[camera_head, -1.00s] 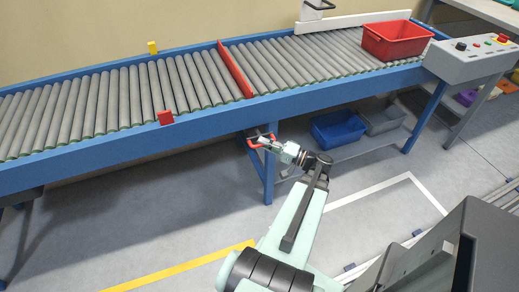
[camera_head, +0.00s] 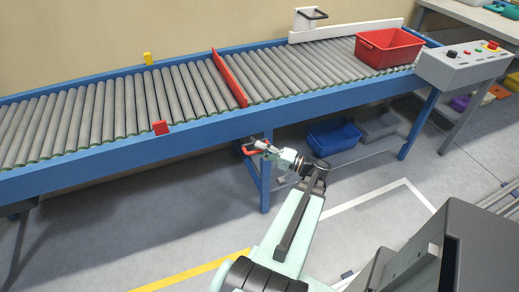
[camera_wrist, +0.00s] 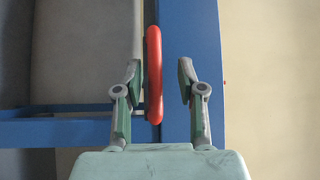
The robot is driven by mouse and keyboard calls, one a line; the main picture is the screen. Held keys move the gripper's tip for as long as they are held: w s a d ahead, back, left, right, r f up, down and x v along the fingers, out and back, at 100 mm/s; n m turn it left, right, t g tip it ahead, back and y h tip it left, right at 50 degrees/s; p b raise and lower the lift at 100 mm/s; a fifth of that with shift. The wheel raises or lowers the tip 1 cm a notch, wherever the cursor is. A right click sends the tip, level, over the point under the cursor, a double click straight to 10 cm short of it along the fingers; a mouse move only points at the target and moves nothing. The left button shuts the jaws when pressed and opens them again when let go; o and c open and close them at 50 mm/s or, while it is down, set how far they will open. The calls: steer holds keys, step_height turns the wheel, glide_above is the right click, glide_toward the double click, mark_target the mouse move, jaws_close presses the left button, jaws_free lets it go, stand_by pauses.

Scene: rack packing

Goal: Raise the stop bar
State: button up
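The stop bar, a red bar (camera_head: 230,79), crosses the conveyor rollers at a slant in the head view. How far it stands above the rollers I cannot tell. A red handle (camera_head: 249,150) sits below the conveyor's front rail, near a blue leg. My gripper (camera_head: 259,147) is at this handle. In the wrist view the red handle (camera_wrist: 154,75) stands upright between the two fingers of my gripper (camera_wrist: 160,70). The fingers are open, with a gap on both sides; the left finger is closer to the handle.
A red bin (camera_head: 389,49) rests on the rollers (camera_head: 296,69) at the right. A control box (camera_head: 465,62) is at the conveyor's right end. A blue bin (camera_head: 333,137) and a grey bin (camera_head: 377,124) lie on a shelf below. The blue front rail (camera_head: 205,127) is above my gripper.

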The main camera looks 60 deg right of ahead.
steer(key=s+d+f, duration=0.1)
steer(key=s, duration=1)
steer(key=shift+d+f, duration=0.2)
steer(key=shift+d, duration=0.1)
